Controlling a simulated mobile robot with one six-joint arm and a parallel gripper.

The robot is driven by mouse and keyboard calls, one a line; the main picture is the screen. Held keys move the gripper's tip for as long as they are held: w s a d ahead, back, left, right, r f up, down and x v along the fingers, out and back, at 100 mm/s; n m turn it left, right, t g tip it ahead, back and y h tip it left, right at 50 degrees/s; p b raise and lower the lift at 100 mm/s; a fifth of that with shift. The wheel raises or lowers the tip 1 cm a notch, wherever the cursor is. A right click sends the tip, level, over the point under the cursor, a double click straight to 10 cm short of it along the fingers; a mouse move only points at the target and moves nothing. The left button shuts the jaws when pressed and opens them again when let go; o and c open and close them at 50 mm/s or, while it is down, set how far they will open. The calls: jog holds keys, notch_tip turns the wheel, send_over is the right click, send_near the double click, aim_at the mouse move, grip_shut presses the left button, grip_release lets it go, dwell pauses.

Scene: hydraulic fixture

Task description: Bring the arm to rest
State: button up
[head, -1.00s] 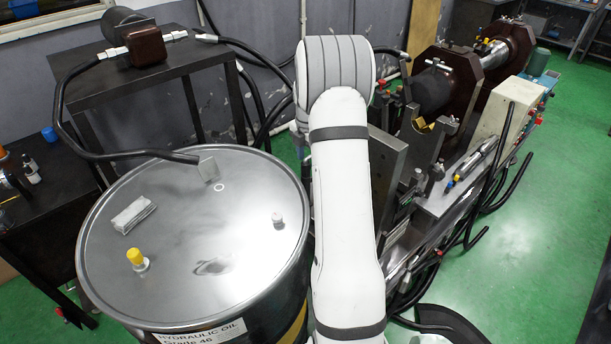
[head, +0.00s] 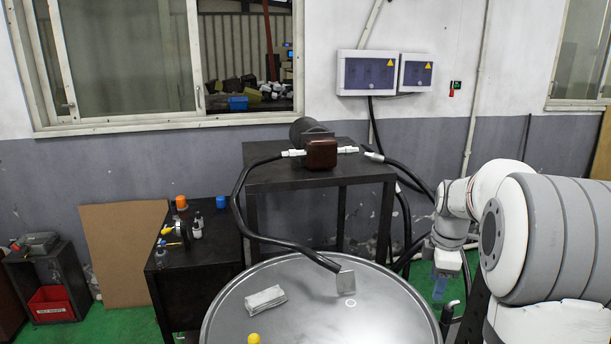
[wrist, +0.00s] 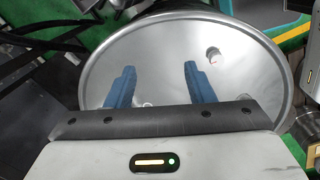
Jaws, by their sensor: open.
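My white arm (head: 560,240) stands at the right of the head view, with its wrist bent downward beside the drum. My gripper (head: 441,288) shows small there, pointing down just right of the drum. In the wrist view my gripper (wrist: 158,82) has its two blue fingers spread apart with nothing between them. Behind the fingers is the round metal drum top (wrist: 155,50). The gap between the fingers and the drum is hard to judge.
The drum (head: 320,310) fills the lower middle, with a folded cloth (head: 265,298) and yellow cap (head: 254,338) on it. A black hose (head: 240,205) runs from the dark table (head: 320,175) to the drum. A side table (head: 195,255) with bottles stands left.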

jog(key=s+a+m+t, duration=0.1)
jog(key=s+a+m, duration=0.6)
jog(key=s, duration=0.4)
jog(key=s+a+m+t, duration=0.1)
jog(key=s+a+m, duration=0.6)
jog(key=s, duration=0.5)
jog(key=shift+s+a+r+m, duration=0.15)
jog(key=shift+a+r+m, duration=0.3)
jog(key=shift+a, duration=0.35)
